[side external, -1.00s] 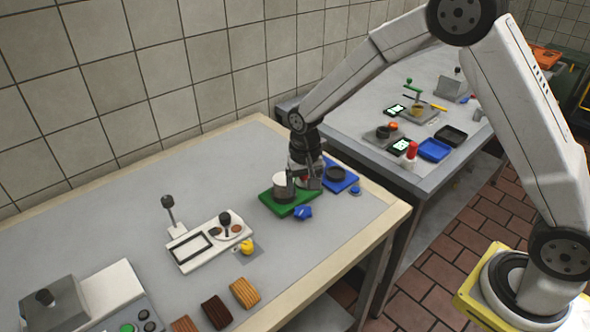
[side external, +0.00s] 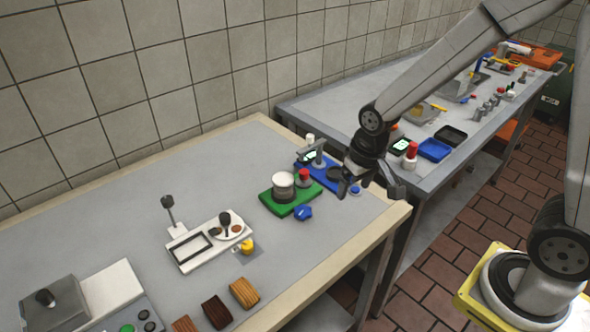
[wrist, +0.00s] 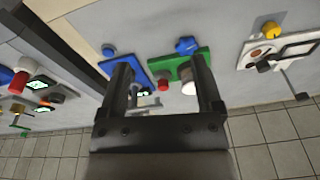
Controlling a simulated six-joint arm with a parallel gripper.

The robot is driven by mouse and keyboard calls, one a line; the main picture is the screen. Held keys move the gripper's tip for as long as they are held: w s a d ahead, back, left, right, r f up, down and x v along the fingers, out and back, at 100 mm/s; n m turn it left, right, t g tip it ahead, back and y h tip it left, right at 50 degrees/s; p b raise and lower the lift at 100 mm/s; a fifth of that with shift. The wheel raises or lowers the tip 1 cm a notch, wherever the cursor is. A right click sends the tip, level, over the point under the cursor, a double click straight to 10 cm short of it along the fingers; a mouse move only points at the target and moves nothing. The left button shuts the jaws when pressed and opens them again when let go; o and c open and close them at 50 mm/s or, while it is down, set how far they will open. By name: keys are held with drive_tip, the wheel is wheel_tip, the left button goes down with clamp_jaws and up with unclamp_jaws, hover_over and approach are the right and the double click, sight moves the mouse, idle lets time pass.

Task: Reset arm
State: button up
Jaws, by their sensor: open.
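My gripper (side external: 372,187) is open and empty, raised above the table's right end near the blue base. In the wrist view its two fingers (wrist: 162,85) stand apart with nothing between them but the scene below. A green base (side external: 291,208) on the table holds a white-topped dark cylinder (side external: 283,186) and a red-topped piece (side external: 304,177). A blue base (side external: 328,180) with a grey device (side external: 316,153) lies behind it, partly hidden by my gripper. The green base (wrist: 184,68) and blue base (wrist: 136,71) also show in the wrist view.
A blue knob (side external: 303,213) lies in front of the green base. A white tray (side external: 186,263) with a yellow piece (side external: 247,246) beside it stands left. Brown blocks (side external: 244,293) line the front edge. A second table (side external: 340,103) holds several devices. A gap separates the tables.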

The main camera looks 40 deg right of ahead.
drive_tip(key=s+d+n, duration=0.1)
drive_tip(key=s, duration=0.5)
drive_tip(key=shift+s+r+n+t, duration=0.25)
drive_tip(key=shift+r+n+t, duration=0.05)
drive_tip(key=shift+t, duration=0.1)
